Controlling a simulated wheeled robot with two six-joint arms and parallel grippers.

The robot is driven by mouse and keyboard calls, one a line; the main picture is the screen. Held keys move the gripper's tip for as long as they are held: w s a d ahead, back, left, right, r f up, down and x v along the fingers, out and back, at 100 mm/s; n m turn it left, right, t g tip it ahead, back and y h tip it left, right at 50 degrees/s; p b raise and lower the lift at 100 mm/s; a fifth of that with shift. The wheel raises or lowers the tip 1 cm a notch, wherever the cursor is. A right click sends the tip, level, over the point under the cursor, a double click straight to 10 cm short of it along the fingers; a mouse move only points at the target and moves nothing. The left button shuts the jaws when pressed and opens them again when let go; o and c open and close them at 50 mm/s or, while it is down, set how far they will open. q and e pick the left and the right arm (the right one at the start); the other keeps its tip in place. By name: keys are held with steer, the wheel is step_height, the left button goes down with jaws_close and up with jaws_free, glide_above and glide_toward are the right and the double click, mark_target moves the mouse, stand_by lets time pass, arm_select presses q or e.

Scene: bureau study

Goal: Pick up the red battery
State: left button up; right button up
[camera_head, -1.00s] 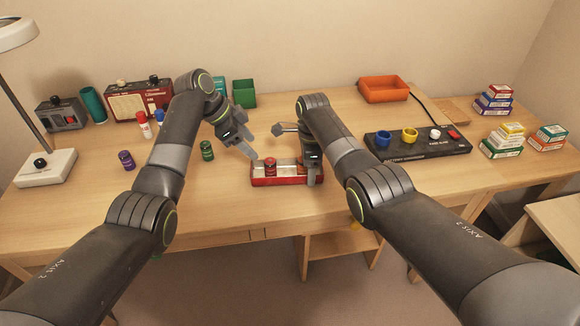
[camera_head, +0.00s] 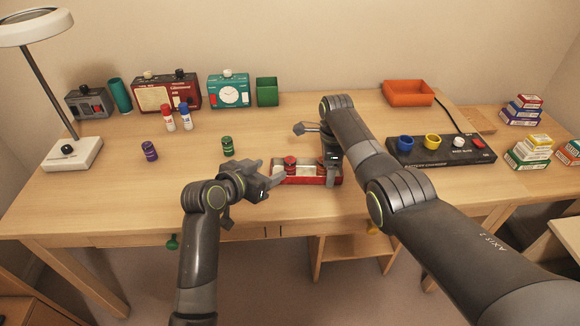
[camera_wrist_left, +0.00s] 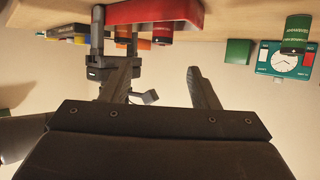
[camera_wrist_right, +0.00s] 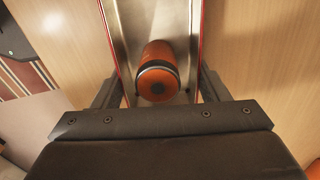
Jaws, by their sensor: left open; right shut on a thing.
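The red battery (camera_head: 290,161) stands upright in the left part of a red tray (camera_head: 300,181) with a metallic inside, near the desk's front edge. My left gripper (camera_head: 275,173) is open and empty, low beside the tray's left end. In the left wrist view the battery (camera_wrist_left: 163,33) shows beyond the open fingers, apart from them.
A green battery (camera_head: 227,146) and a purple battery (camera_head: 149,151) stand to the left. A black panel with coloured cups (camera_head: 440,151) is at the right. The front left of the desk is clear.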

mark_target(290, 159)
arm_select(q)
steer(key=x, duration=0.5)
steer(key=shift+w+d+f, duration=0.1)
steer(key=shift+w+d, duration=0.1)
steer(key=shift+w, duration=0.15)
steer(key=shift+x, duration=2.95)
steer(key=shift+a+f, duration=0.15)
steer(key=shift+f, duration=0.05)
steer(key=shift+c, duration=0.3)
steer(key=c, duration=1.1)
steer(key=shift+o, duration=0.2)
steer(key=shift+r, duration=0.65)
step_height(290, 159, up, 2)
steer(key=shift+s+a+r, duration=0.1)
steer(key=shift+r, duration=0.1)
steer(key=s+a, duration=0.3)
steer(key=s, duration=0.1)
steer(key=s+a, duration=0.3)
steer(key=s, duration=0.2)
steer(key=s+a, duration=0.4)
steer(key=s, duration=0.1)
steer(key=shift+s, duration=0.25)
